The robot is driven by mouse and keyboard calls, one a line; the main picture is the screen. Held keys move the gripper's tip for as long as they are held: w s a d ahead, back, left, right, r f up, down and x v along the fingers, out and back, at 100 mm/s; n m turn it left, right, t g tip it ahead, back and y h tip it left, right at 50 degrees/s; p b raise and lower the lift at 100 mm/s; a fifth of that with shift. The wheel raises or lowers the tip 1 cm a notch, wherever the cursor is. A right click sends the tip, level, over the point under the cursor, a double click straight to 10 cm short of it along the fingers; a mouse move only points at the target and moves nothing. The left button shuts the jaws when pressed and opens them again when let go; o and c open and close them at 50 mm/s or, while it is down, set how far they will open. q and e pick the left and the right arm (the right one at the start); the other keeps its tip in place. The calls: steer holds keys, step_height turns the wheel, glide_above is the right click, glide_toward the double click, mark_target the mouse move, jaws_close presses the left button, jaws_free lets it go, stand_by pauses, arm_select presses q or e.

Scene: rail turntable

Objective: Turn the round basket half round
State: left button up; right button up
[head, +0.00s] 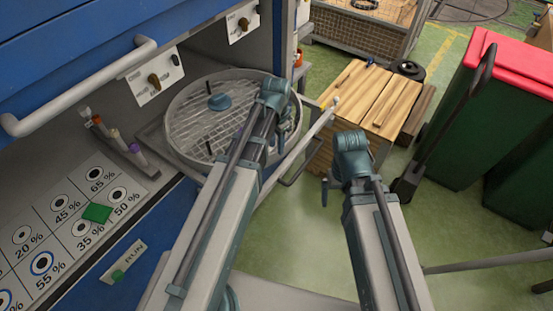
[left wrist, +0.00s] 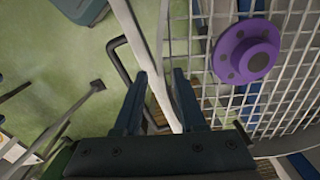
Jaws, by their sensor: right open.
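The round basket (head: 182,124) is a shallow grey wire-mesh drum with a pale rim, in the machine's open bay in the head view. A teal knob (head: 218,102) and two dark upright pegs stand in it. In the left wrist view its mesh (left wrist: 205,18) carries a purple round knob (left wrist: 246,50). My left gripper (left wrist: 160,85) is open at the basket's near right side, its fingers on either side of a pale bar (left wrist: 150,60); contact cannot be told. In the head view my left arm hides part of the basket. My right gripper (head: 338,186) is open and empty, apart to the right.
A pale rail (head: 300,145) and a dark bent handle run along the basket's right side. A wooden-topped crate (head: 370,95) stands beyond. Green bins (head: 450,125) with a red lid stand right. A drawer handle (head: 80,88) juts out at left.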

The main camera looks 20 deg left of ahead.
arm_select(q)
step_height(320, 180, down, 4)
steer(key=b, duration=0.3)
steer(key=shift+f, duration=0.1)
steer(key=shift+c, duration=0.3)
jaws_close()
stand_by(0.9)
